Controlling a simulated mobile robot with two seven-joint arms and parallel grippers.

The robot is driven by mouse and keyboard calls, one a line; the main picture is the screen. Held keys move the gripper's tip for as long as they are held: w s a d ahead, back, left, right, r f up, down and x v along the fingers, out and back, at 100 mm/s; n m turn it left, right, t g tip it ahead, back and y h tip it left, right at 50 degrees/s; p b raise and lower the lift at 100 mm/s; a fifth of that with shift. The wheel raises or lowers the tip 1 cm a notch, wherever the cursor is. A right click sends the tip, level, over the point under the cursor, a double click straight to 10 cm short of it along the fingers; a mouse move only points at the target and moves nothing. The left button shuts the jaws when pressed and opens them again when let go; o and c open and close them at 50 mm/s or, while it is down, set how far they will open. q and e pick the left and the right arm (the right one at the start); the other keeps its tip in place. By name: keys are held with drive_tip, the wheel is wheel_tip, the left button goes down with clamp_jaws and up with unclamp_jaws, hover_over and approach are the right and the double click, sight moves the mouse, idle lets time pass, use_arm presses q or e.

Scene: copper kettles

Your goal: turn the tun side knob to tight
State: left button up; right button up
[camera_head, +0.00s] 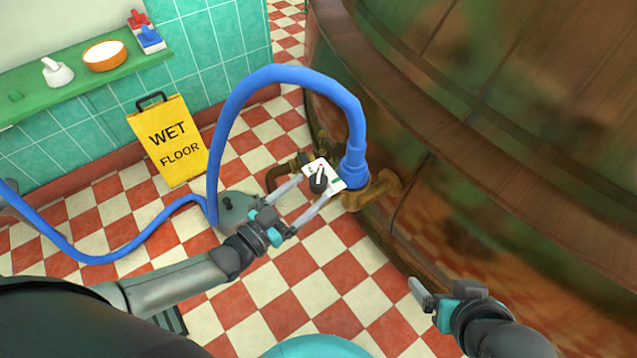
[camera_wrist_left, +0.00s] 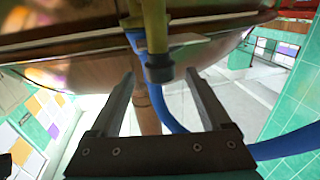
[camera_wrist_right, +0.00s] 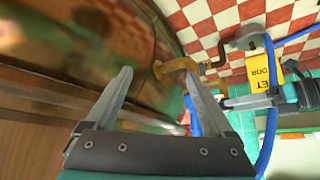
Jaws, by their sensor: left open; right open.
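The tun side knob (camera_head: 318,181) is a small black knob on a white plate (camera_head: 331,173) with a green mark, beside the tun's brass pipework. The plate's lettering is too small to read. My left gripper (camera_head: 314,188) is open, its two fingers reaching toward the knob from either side; I cannot tell whether they touch it. In the left wrist view a dark, knob-like cylinder (camera_wrist_left: 159,69) shows between the fingertips. My right gripper (camera_head: 424,292) is open and empty, low beside the tun (camera_head: 500,170), away from the knob.
A blue hose (camera_head: 232,110) arches behind my left gripper down to a brass pipe fitting (camera_head: 378,190) on the tun. A grey-green floor fitting (camera_head: 238,208) and a yellow wet floor sign (camera_head: 168,140) stand to the left. A green shelf (camera_head: 80,84) runs along the wall.

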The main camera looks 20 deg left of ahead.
sight(311, 189)
use_arm(q)
drive_tip(key=shift+b+x, duration=0.4)
drive_tip(key=shift+x, duration=1.65)
use_arm(e)
drive_tip(key=shift+w+a+f+t+y, duration=0.1)
drive_tip(key=shift+w+a+t+y, duration=0.3)
drive_tip(key=shift+w+a+t, duration=0.35)
drive_tip(key=shift+w+a+t+y, duration=0.45)
drive_tip(key=shift+a+t, duration=0.1)
drive_tip(key=shift+a, duration=0.3)
use_arm(q)
clamp_jaws()
